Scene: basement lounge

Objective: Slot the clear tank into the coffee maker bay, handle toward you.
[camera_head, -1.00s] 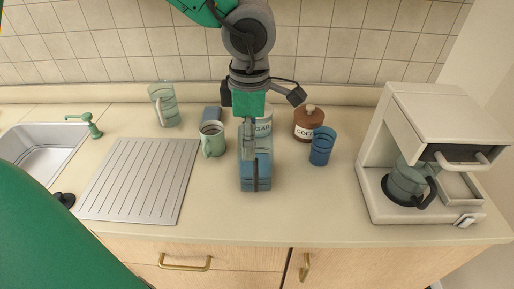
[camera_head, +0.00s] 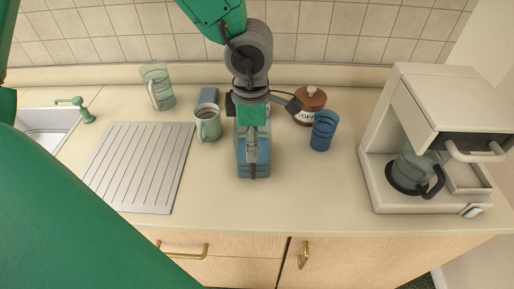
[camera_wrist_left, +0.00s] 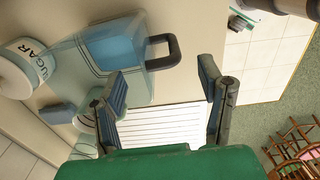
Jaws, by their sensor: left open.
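The clear bluish tank (camera_head: 262,166) stands on the counter in the middle of the head view, its dark handle (camera_wrist_left: 172,45) seen in the left wrist view. My left gripper (camera_wrist_left: 160,78) is open there, its two dark fingers apart and the handle showing beyond the gap between them. In the head view my left gripper (camera_head: 252,150) is over the tank and hides part of it; contact cannot be told. The cream coffee maker (camera_head: 440,95) stands at the right, with a glass carafe (camera_head: 411,168) with black handle inside. My right gripper is not in view.
A green mug (camera_head: 209,122) stands left of the tank; a blue cup (camera_head: 323,131) and brown coffee canister (camera_head: 309,95) stand to its right. A pitcher (camera_head: 157,88) is at back left, a drainboard (camera_head: 140,165) in front.

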